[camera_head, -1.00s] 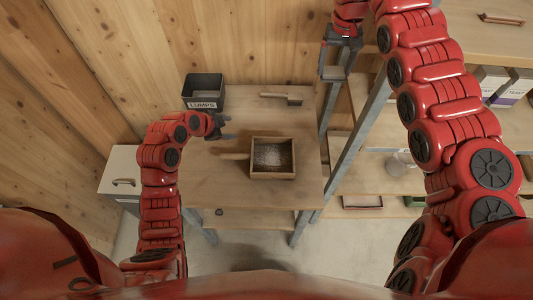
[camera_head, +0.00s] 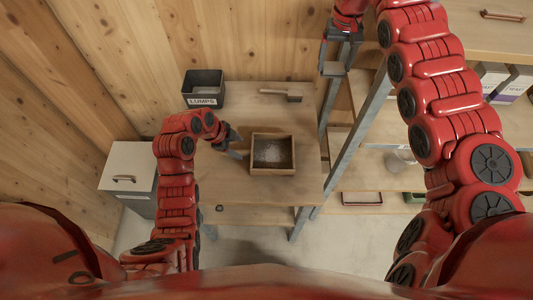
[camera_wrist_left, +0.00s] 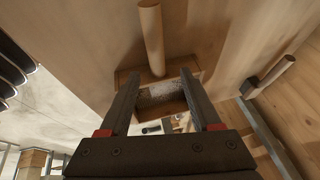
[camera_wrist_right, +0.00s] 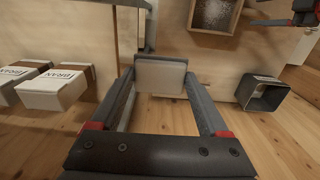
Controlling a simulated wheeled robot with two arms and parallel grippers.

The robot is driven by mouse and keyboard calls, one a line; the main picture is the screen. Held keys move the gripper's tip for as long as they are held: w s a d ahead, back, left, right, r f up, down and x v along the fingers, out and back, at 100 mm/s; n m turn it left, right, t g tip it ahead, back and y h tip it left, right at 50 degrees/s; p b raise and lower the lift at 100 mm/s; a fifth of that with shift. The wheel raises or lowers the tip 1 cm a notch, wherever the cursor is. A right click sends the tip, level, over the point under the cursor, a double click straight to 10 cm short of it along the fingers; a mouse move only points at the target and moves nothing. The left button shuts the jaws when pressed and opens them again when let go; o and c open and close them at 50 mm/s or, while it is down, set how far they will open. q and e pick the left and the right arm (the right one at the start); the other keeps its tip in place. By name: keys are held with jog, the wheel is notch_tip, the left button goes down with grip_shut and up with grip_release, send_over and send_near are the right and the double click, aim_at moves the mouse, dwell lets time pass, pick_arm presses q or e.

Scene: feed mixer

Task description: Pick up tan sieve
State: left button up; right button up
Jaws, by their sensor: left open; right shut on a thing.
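The tan sieve (camera_head: 286,172) is a square wooden frame with a mesh holding pale grainy stuff. It sits on the wooden table, its handle pointing left, mostly hidden by my left gripper in the head view. My left gripper (camera_head: 238,143) is open and empty at the handle side. In the left wrist view the handle (camera_wrist_left: 151,38) lines up with the gap between the open fingers (camera_wrist_left: 158,74); I cannot tell whether it lies within their reach. My right gripper (camera_head: 338,52) is shut on a grey block-like thing (camera_wrist_right: 160,77), high at the back near the shelf post.
A dark bin marked LUMPS (camera_head: 204,102) stands at the table's back left. A brush (camera_head: 282,94) lies at the back. A white cabinet (camera_head: 126,168) stands left. Shelves at right hold several boxes (camera_wrist_right: 56,87) and a clear jar (camera_head: 398,162). The table's right front is clear.

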aim_at(245, 152)
pick_arm(q)
jog(key=x, duration=0.1)
jog(key=p+x, duration=0.2)
jog(key=shift+s+d, duration=0.2)
jog(key=shift+s, duration=0.05)
pick_arm(e)
notch_tip(245, 152, up, 3)
jog(key=shift+r, duration=0.1)
pick_arm(q)
jog(key=shift+w+d+f+p, duration=0.15)
jog(key=shift+d+f+p, duration=0.05)
jog(key=shift+f+p, duration=0.35)
pick_arm(e)
jog(key=shift+r, duration=0.15)
pick_arm(q)
jog(key=shift+f, duration=0.25)
grip_shut()
